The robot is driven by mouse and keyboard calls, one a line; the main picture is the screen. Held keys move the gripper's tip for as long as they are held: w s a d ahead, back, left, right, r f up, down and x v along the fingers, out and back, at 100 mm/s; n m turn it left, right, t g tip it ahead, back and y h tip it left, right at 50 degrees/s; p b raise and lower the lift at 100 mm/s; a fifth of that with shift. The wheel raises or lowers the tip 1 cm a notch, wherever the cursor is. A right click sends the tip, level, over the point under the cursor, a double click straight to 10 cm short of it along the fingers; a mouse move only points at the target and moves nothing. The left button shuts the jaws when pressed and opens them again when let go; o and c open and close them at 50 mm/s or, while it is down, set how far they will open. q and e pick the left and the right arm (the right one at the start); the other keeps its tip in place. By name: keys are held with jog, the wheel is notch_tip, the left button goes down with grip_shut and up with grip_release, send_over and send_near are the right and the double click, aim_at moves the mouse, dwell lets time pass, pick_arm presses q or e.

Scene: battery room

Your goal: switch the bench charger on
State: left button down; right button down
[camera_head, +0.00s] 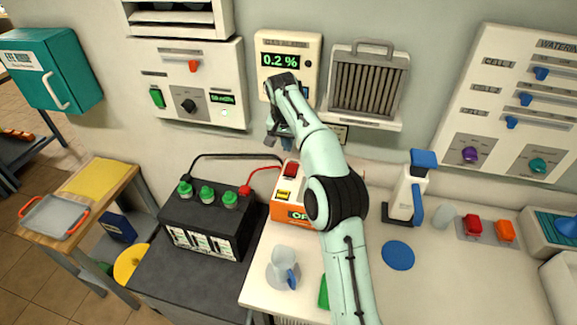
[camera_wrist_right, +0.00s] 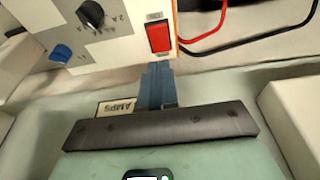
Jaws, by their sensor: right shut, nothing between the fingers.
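The bench charger (camera_head: 282,212) is an orange and white box on the bench, partly hidden behind my right arm. Its red rocker switch (camera_head: 290,169) shows on its top in the head view. In the right wrist view the same red switch (camera_wrist_right: 159,38) sits on the white panel (camera_wrist_right: 122,40), beside a black knob (camera_wrist_right: 91,14) and a blue knob (camera_wrist_right: 61,53). My right gripper (camera_head: 284,138) is shut and empty. Its blue fingers (camera_wrist_right: 157,70) point at the switch and end close to its edge; I cannot tell whether they touch. My left gripper is out of view.
A black battery (camera_head: 212,215) with green caps stands left of the charger, with black and red cables. A white and blue dispenser (camera_head: 408,190) is to the right. A gas meter (camera_head: 288,65) hangs behind my gripper.

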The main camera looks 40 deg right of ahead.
aim_at(290, 172)
jog(key=x, duration=0.6)
jog(key=s+a+x, duration=0.1)
jog(key=x, duration=0.3)
jog(key=shift+f, duration=0.25)
